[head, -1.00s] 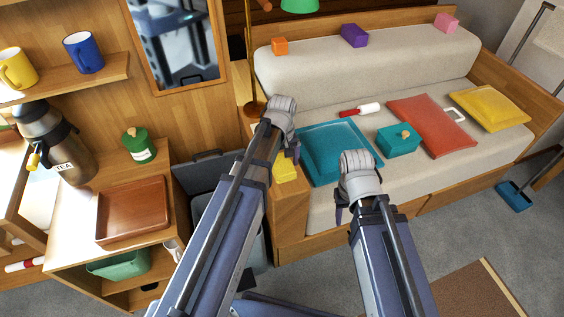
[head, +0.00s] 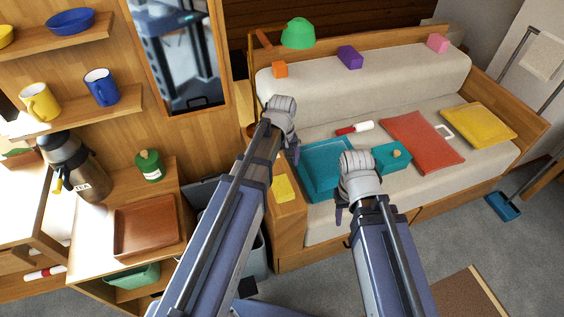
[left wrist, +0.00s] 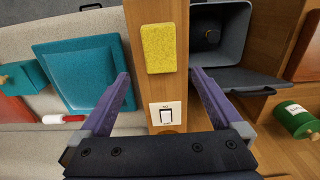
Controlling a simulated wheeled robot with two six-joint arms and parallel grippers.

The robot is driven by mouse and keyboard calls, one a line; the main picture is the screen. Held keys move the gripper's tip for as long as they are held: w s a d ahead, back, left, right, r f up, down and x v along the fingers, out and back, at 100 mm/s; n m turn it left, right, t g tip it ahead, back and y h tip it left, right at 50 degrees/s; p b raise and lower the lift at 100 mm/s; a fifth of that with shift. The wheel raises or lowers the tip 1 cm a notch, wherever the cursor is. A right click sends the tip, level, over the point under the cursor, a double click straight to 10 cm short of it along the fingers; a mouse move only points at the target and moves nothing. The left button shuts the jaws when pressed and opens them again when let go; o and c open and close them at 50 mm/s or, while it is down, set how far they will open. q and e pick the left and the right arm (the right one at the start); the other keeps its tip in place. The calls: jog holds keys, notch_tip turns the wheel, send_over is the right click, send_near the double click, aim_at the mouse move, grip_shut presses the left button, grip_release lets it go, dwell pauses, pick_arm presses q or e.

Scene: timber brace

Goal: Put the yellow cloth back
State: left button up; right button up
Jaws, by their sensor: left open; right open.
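The yellow cloth (head: 282,188), a small flat rectangle, lies on the wooden end panel of the sofa. It shows whole in the left wrist view (left wrist: 158,48), on the wood beyond a white switch plate (left wrist: 166,113). My left gripper (left wrist: 158,76) is open, its purple fingers apart to either side of the wooden panel, with nothing between them. In the head view my left gripper (head: 294,152) is just above and right of the cloth. My right gripper (head: 342,212) is open and empty over the sofa front; its fingers are partly hidden by its wrist.
The sofa seat holds a teal tray-like cushion (head: 320,172), a teal box (head: 391,157), a red cushion (head: 423,142) and a yellow cushion (head: 478,126). An open grey bin (left wrist: 222,42) stands beside the panel. A brown tray (head: 146,226) rests on the left cabinet.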

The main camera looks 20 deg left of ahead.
pick_arm(q)
jog(key=s+d+m+y, duration=0.1)
jog(key=s+d+m, duration=0.9)
jog(key=s, duration=0.4)
jog(key=shift+s+d+r+m, duration=0.15)
jog(key=shift+d+r+m, duration=0.05)
jog(key=shift+d+m, duration=0.1)
dwell(0.4)
